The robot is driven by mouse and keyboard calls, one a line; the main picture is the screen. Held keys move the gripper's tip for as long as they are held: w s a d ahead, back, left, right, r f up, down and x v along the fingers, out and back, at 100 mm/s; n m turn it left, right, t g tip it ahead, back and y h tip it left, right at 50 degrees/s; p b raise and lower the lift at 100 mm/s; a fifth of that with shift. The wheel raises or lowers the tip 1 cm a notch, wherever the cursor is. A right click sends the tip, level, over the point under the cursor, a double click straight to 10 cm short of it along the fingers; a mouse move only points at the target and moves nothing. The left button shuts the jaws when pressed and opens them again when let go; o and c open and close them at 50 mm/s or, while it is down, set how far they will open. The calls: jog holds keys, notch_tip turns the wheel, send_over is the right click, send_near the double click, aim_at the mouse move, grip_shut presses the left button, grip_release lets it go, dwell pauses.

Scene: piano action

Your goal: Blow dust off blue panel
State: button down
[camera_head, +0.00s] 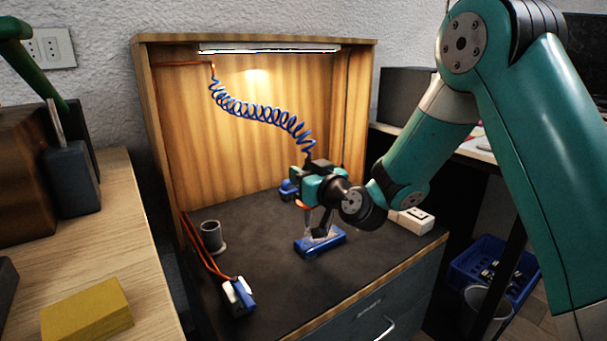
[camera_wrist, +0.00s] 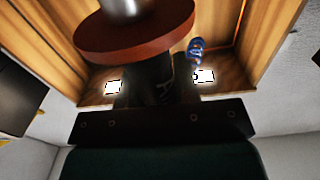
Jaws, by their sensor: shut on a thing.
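A small blue panel (camera_head: 320,243) lies on the dark floor of the wooden cabinet. My gripper (camera_head: 318,200) is above it, shut on a dark tool, apparently an air blower. The blue coiled hose (camera_head: 262,108) runs from the cabinet's upper left down to the black top of this tool (camera_head: 317,165). Grey metal parts extend down close to the panel; I cannot tell whether they touch it. In the wrist view the dark held body (camera_wrist: 150,85) sits under a red-brown disc (camera_wrist: 135,30) with a silver piece. Dust on the panel is too small to tell.
A grey cup (camera_head: 211,238) and a white-and-blue block (camera_head: 238,297) with orange cables stand left in the cabinet. A white box (camera_head: 411,220) sits at right. A yellow block (camera_head: 85,312) lies on the left wooden counter. The cabinet's front middle is clear.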

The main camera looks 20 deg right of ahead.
jog(key=w+d+b, duration=0.3)
jog(key=d+b, duration=0.4)
jog(key=d, duration=0.2)
jog(key=shift+d, duration=0.25)
dwell(1.1)
jog(key=shift+w+r, duration=0.1)
jog(key=shift+w, duration=0.05)
jog(key=s+a+p, duration=0.1)
jog(key=a+p, duration=0.3)
jog(key=a, duration=0.6)
jog(key=shift+a+p, duration=0.15)
jog(key=shift+p, duration=0.15)
dwell(1.6)
dwell(0.5)
